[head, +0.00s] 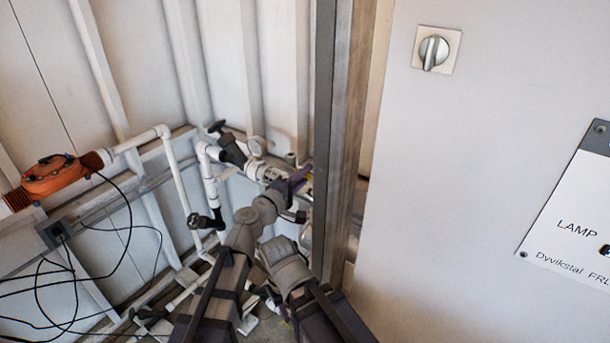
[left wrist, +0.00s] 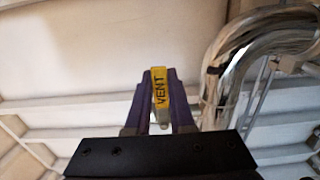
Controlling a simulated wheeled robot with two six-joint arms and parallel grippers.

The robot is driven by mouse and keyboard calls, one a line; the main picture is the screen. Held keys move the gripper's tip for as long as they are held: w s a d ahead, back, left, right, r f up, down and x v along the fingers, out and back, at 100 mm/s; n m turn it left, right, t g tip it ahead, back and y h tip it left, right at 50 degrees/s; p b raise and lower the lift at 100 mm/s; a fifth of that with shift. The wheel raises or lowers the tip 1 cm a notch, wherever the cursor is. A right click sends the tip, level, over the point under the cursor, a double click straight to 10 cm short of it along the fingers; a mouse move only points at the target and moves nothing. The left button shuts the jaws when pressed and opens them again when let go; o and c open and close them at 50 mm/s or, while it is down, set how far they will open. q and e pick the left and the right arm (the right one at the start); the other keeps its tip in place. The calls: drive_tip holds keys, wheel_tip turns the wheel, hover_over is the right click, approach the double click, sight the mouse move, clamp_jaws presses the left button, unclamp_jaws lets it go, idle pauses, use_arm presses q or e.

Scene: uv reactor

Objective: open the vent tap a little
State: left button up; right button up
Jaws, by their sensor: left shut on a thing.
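The vent tap shows in the left wrist view as a yellow handle marked VENT (left wrist: 160,88), with a pale metal part below it. My left gripper (left wrist: 161,100) is shut on this handle, with one purple finger on each side. In the head view my left gripper (head: 298,180) is at the pipework, just left of the dark post. The tap is mostly hidden there by the gripper, and I cannot tell its turn angle.
White pipes (head: 174,180) with black-handled valves (head: 232,148) run close left of my gripper. A dark upright post (head: 328,130) and a grey cabinet panel (head: 455,180) stand close on the right. An orange pump-like unit (head: 55,177) and loose black cables are at the left.

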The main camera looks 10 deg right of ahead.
use_arm(q)
clamp_jaws()
idle(0.8)
drive_tip(key=shift+r+n+p, duration=0.75)
drive_tip(key=shift+n, duration=0.25)
drive_tip(key=n, duration=0.1)
drive_tip(key=r+n+p, duration=0.1)
drive_tip(key=n, duration=0.1)
drive_tip(key=shift+w+a+r, duration=0.1)
drive_tip(key=shift+w+a, duration=0.1)
drive_tip(key=o, duration=0.7)
unclamp_jaws()
